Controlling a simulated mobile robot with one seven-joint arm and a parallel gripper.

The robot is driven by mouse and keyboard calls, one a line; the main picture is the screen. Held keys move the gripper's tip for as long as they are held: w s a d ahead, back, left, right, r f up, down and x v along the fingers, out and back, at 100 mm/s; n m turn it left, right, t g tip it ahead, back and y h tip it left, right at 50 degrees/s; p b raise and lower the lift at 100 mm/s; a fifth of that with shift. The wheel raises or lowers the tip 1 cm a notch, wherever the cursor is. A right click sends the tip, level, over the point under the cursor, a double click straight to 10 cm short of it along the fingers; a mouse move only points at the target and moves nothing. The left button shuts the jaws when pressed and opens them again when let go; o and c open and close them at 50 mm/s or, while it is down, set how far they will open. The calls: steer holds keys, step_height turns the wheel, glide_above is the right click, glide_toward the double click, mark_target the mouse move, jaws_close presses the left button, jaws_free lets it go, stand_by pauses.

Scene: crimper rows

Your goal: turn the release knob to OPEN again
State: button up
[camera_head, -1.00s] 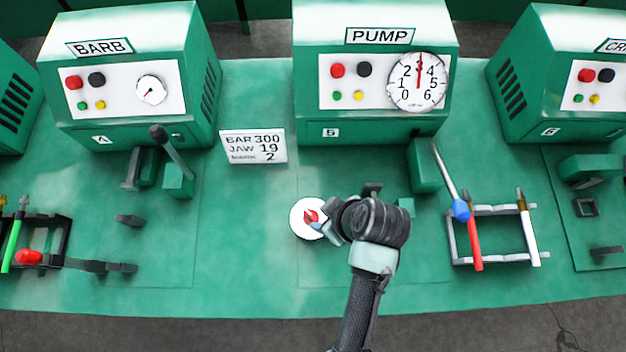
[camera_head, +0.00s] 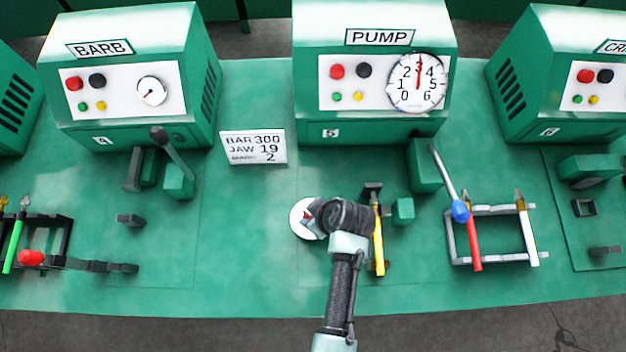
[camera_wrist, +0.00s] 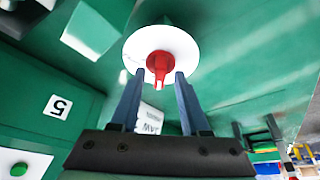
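The red release knob (camera_wrist: 159,66) sits on a round white dial (camera_wrist: 190,48) on the green bench. In the wrist view its narrow end points down the picture, towards my gripper. In the head view only a bit of the knob (camera_head: 307,216) shows on the dial (camera_head: 297,228), as my gripper (camera_head: 316,216) covers the rest. In the wrist view my gripper (camera_wrist: 159,75) is open. Its two fingers stand on either side of the knob's narrow end, with gaps on both sides. I cannot read any OPEN marking on the dial.
The pump cabinet (camera_head: 375,120) stands behind, its big gauge needle (camera_head: 418,72) upright near 3. A yellow-handled piece (camera_head: 378,245) and a green block (camera_head: 403,210) are right of my gripper. A sign (camera_head: 254,147) stands behind left.

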jaws_close()
stand_by(0.3)
steer(key=m+p, duration=0.1)
steer(key=m, duration=0.1)
steer(key=m+t+h+p, duration=0.1)
steer(key=m, duration=0.1)
steer(key=shift+s+a+r+m+h+p, duration=0.1)
steer(key=shift+m+h+p, duration=0.2)
steer(key=shift+m, duration=0.1)
steer(key=m, duration=0.2)
steer(key=m+h+p, duration=0.1)
steer(key=m, duration=0.1)
steer(key=shift+a+h, duration=0.15)
steer(key=shift+h, duration=0.15)
steer(key=m+h, duration=0.1)
steer(key=m, duration=0.4)
steer(key=shift+a+h, duration=0.1)
steer(key=shift+h, duration=0.3)
steer(key=shift+a+m+g+h+b, duration=0.15)
steer(key=shift+m+h+b, duration=0.25)
steer(key=shift+m, duration=0.6)
steer(key=shift+d+m+g+h+b, duration=0.1)
steer(key=shift+m+g+h+b, duration=0.3)
steer(key=shift+m, duration=0.6)
steer(key=shift+o, duration=0.6)
jaws_free()
